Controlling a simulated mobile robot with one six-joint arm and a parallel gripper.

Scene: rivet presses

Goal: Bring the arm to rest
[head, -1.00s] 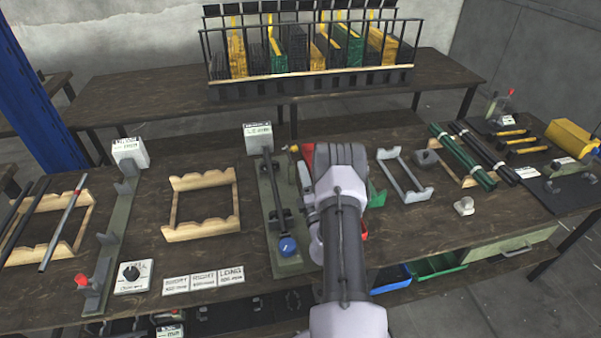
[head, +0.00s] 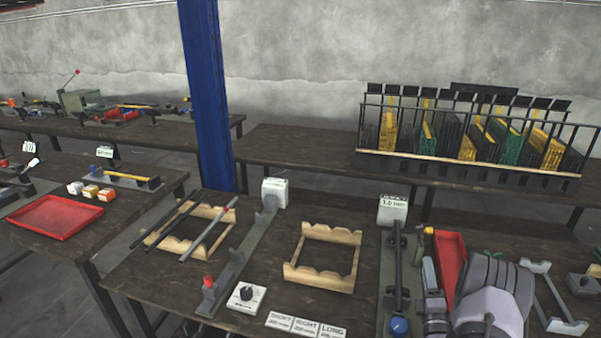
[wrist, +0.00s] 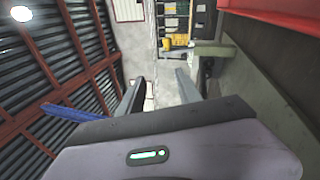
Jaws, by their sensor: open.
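My arm (head: 492,305) shows at the lower right of the head view, over the bench beside a red bin (head: 449,262). My gripper's fingers are hidden there behind the arm. In the wrist view my gripper (wrist: 160,84) has its two fingers apart with nothing between them. That view lies sideways, with the roof on the left and a red surface (wrist: 275,10) close by at the upper right.
A green fixture with a blue knob (head: 399,327) stands just left of my arm. Wooden cradles (head: 324,257) and a dial box (head: 246,298) lie further left. A black rack (head: 470,168) stands on the back bench. A blue post (head: 206,95) rises behind the bench.

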